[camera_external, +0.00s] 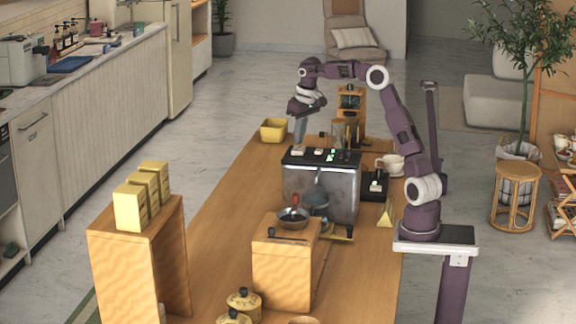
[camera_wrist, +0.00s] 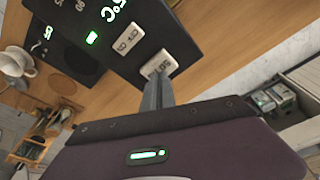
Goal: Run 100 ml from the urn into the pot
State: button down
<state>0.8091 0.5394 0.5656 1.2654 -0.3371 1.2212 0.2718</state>
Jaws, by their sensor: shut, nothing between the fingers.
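The urn (camera_external: 347,190) is a silver box with a black top panel on the wooden counter. Its panel (camera_wrist: 112,35) carries green lit digits and white buttons in the wrist view. A grey-blue pot (camera_external: 318,201) appears at the urn's front, partly hidden by a pan; I cannot tell its contents. My gripper (camera_external: 299,144) points down over the left end of the panel, shut and empty. In the wrist view its fingertips (camera_wrist: 159,80) are at a white button (camera_wrist: 158,64) with a partly hidden label. I cannot tell whether they touch it.
A wooden box (camera_external: 283,268) bearing a pan (camera_external: 293,218) stands in front of the urn. A black scale-like device (camera_external: 376,187) and a white cup (camera_external: 391,165) are to its right. A yellow bin (camera_external: 273,131) is behind left. The counter left of the urn is clear.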

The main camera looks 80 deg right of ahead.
jog(key=shift+r, duration=0.1)
dwell(0.3)
notch_tip(320, 180, up, 5)
jog(key=shift+f, duration=0.1)
jog(key=s+a+r+n+t+h, duration=0.1)
jog(key=s+a+r+n, duration=0.1)
jog(key=s+a, duration=0.5)
jog(key=s+a+r+n+t, duration=0.15)
jog(key=s+a, duration=0.35)
jog(key=a, duration=0.5)
jog(key=s+a+f, duration=0.1)
jog(key=s+f, duration=0.1)
jog(key=s, duration=0.2)
jog(key=s+a+f+n+y, duration=0.1)
jog(key=s+a+f, duration=0.1)
jog(key=s, duration=0.3)
jog(key=s+a+f+n+t+y, duration=0.1)
jog(key=s+a+f, duration=0.1)
jog(key=s+f, duration=0.2)
jog(key=shift+s+a, duration=0.15)
jog(key=shift+s, duration=0.3)
